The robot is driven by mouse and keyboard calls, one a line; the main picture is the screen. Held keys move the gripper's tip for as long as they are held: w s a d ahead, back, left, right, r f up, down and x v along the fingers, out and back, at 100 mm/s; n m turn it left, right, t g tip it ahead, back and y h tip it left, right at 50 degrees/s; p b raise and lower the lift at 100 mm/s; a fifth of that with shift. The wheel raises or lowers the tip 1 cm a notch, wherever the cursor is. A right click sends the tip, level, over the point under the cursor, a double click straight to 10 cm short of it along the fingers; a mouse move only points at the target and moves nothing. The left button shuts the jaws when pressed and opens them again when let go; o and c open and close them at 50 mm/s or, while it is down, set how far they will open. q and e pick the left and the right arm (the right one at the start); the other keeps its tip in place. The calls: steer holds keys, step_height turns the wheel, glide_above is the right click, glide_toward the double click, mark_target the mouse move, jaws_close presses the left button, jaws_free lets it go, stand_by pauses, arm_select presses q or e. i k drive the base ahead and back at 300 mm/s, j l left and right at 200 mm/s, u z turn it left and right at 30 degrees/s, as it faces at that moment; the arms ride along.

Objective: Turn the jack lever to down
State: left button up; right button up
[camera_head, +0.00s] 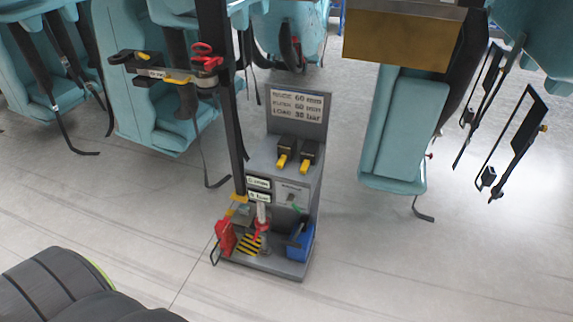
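A grey equipment stand (284,165) stands upright on the floor near the middle of the head view. Its front has a small panel (290,194) with a dark knob or lever and a green piece just below it. The panel's lettering is too small to read, and I cannot tell the lever's position. A jack-like silver and red post (262,222) stands on the stand's base. I cannot tell for sure which part is the jack lever. Neither of my grippers is in view.
Teal seats hang at left and right, with a seat (403,130) right of the stand. A dark vertical post (228,110) rises by the stand's left side. A red object (226,237) and a blue container (301,243) are on its base.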

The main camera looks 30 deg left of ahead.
mark_target(292, 244)
steer(key=u, duration=0.95)
